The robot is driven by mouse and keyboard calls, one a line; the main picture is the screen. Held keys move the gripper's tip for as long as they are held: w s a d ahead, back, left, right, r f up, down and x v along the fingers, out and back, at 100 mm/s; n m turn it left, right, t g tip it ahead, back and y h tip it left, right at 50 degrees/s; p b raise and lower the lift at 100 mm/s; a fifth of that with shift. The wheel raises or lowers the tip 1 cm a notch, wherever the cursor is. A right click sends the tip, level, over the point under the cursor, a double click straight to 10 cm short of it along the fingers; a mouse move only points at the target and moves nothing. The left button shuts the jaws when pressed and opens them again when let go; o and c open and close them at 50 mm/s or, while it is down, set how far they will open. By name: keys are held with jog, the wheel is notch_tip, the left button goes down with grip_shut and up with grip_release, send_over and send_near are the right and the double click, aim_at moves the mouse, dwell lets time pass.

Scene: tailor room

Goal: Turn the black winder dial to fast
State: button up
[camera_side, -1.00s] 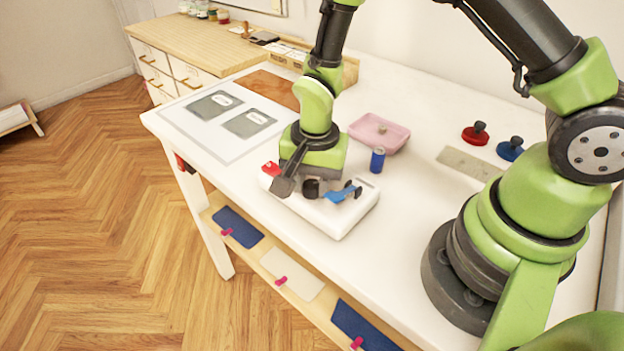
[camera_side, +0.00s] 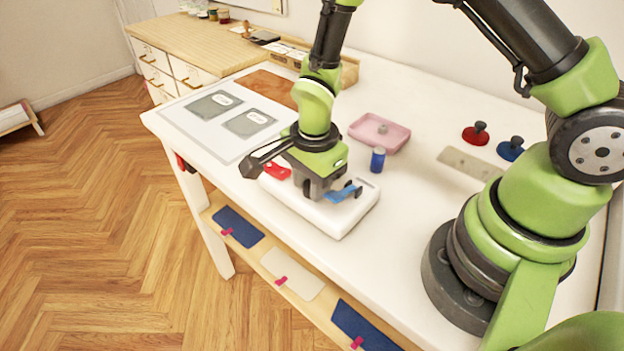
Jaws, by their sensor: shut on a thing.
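The white winder (camera_side: 340,218) sits near the front edge of the white table. A red part (camera_side: 277,172) is at its left end and a blue lever with a black end (camera_side: 343,192) is at its right. My gripper (camera_side: 314,190) points down over the middle of the winder, where the black dial is. It is shut on the dial, which its fingers and body now hide. The dial's pointer and speed marks cannot be seen.
A blue spool (camera_side: 377,160) stands just behind the winder. A pink tray (camera_side: 379,133) is farther back. Red (camera_side: 475,134) and blue (camera_side: 511,149) knobbed pieces lie at the right. A white sheet with grey patches (camera_side: 218,128) lies at the left.

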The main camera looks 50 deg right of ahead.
dwell(0.3)
jog(key=o, duration=0.9)
jog(key=shift+s+r, duration=0.15)
jog(key=shift+r, duration=3.85)
